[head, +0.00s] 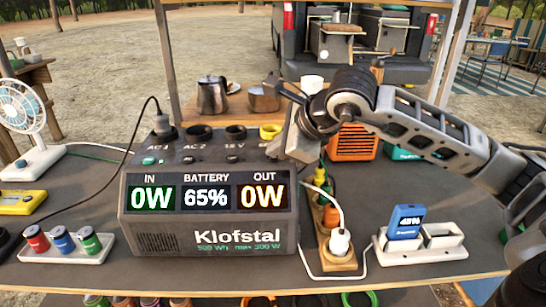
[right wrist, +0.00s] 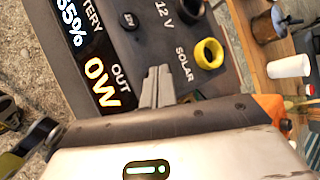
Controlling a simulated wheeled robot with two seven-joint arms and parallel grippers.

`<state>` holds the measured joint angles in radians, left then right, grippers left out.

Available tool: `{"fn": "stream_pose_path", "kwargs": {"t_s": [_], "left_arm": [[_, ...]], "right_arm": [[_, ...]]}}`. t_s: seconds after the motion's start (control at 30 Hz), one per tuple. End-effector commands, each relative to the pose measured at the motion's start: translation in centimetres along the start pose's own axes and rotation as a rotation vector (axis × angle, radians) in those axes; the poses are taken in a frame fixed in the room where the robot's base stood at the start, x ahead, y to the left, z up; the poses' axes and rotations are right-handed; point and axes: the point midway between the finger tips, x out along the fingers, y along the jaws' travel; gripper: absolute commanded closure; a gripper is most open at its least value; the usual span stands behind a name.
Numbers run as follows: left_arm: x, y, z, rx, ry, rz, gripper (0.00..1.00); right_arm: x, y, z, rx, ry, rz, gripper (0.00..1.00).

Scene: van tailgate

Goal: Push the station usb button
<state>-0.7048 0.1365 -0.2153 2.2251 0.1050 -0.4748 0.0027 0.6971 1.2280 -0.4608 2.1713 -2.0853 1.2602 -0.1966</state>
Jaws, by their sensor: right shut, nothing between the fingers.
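The power station (head: 158,220) is a dark grey box labelled Klofstal, standing on the table. Its display reads IN 0W, BATTERY 65%, OUT 0W. Sockets and small buttons line its sloped top, with a yellow-ringed solar socket (head: 270,131) at the right end. My right gripper (head: 280,150) is shut and empty over the top's right end. In the right wrist view its fingertips (right wrist: 158,84) are between the OUT display and the SOLAR label. A round black button (right wrist: 128,20) shows beside the 12 V label. I cannot make out a USB button; the gripper hides that corner.
A wooden power strip (head: 338,262) with plugs stands right of the station. A blue battery (head: 405,221) sits in a white charger (head: 420,247) further right. Coloured cans (head: 62,240) and a fan (head: 25,125) stand left. A kettle (head: 212,96) is behind.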

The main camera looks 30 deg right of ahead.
Motion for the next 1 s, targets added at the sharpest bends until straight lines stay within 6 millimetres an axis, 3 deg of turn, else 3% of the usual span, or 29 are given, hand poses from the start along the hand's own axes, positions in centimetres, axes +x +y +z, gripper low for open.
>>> {"fn": "stream_pose_path", "kwargs": {"t_s": [1.0], "left_arm": [[-0.4,0.1,-0.7,0.000,0.000,0.000,0.64]], "right_arm": [[-1.1,-0.8,0.8,0.000,-0.001,0.000,1.00]]}}
